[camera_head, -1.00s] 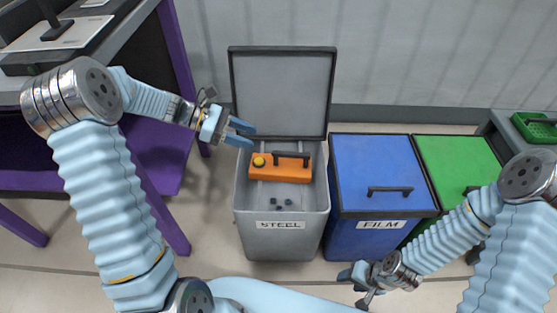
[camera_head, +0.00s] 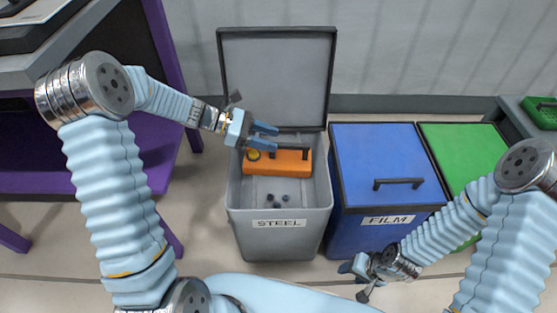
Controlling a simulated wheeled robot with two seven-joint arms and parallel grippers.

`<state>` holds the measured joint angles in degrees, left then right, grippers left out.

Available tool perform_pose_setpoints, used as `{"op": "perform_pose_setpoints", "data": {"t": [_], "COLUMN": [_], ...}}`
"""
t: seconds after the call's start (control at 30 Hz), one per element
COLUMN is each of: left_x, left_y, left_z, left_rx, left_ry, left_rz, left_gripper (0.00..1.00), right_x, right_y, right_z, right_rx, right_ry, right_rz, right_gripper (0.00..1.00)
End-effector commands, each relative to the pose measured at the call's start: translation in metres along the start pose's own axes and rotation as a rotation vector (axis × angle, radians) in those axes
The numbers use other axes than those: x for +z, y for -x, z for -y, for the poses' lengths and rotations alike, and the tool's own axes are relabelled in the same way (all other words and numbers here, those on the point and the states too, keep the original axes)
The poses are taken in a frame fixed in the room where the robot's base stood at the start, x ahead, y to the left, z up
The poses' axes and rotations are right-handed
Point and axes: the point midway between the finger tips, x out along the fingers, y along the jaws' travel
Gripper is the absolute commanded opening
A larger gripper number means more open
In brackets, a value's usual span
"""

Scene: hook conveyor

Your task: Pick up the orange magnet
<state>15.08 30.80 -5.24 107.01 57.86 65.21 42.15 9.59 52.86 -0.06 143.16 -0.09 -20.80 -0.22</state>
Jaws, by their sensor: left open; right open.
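The orange magnet (camera_head: 284,162) is a block with a black handle and a yellow knob at its left end. It sits inside the open grey bin labelled STEEL (camera_head: 279,240), toward the back. My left gripper (camera_head: 272,136) is open and empty, above the magnet's left part, with its blue fingers pointing right toward the black handle. The fingers hide part of the magnet's top edge and knob. My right gripper (camera_head: 355,275) is low in front of the blue bin, away from the magnet. Its fingers are small and partly hidden in this view.
A closed blue bin marked FILM (camera_head: 380,165) and a closed green bin (camera_head: 468,155) stand to the right. A purple-framed table (camera_head: 160,60) is at left.

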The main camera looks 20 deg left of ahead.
Motion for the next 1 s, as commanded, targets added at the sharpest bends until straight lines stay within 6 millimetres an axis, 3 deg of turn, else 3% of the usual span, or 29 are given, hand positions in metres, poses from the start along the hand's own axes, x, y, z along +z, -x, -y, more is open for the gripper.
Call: {"op": "perform_pose_setpoints", "data": {"t": [0.33, 0.63, 0.9, 1.0], "left_x": [-0.003, -0.003, -0.003, -0.003], "left_y": [-0.048, -0.053, -0.052, -0.052], "left_z": [0.006, 0.006, 0.006, 0.006], "left_rx": [-0.002, 0.001, 0.001, 0.001], "left_ry": [-0.001, -0.001, -0.001, -0.001], "left_rz": [0.001, 0.000, 0.000, 0.000], "left_gripper": [0.47, 0.45, 0.04, 0.00], "right_x": [-0.001, -0.001, -0.001, -0.001], "right_y": [-0.004, -0.004, -0.004, -0.004], "right_z": [-0.003, -0.003, -0.003, -0.003], "right_rx": [0.002, 0.002, 0.002, 0.002], "right_ry": [-0.002, -0.002, -0.002, -0.002], "right_rz": [-0.002, -0.003, -0.003, -0.002], "right_gripper": [0.52, 0.52, 0.52, 0.52]}}
